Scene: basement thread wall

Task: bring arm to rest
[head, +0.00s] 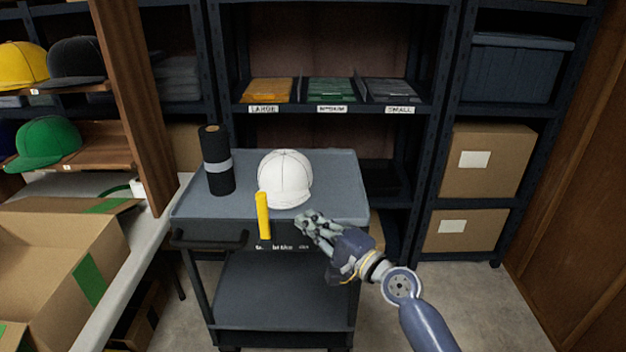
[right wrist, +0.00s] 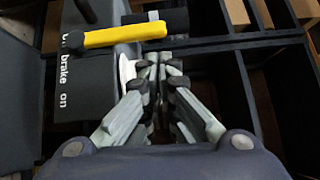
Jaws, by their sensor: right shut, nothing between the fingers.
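My right gripper (head: 308,222) is shut and empty, at the front right edge of the cart top, just right of the yellow brake lever. In the right wrist view its fingers (right wrist: 160,62) are closed together, with nothing between them. My right arm (head: 400,290) reaches in from the lower right of the head view. My left gripper does not show in either view.
A grey cart (head: 335,180) carries a white cap (head: 285,178) and a black roll (head: 217,160). Its yellow lever (head: 263,215) stands upright at the front. An open cardboard box (head: 60,245) is at left. Shelves (head: 430,110) stand behind. Floor at lower right is clear.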

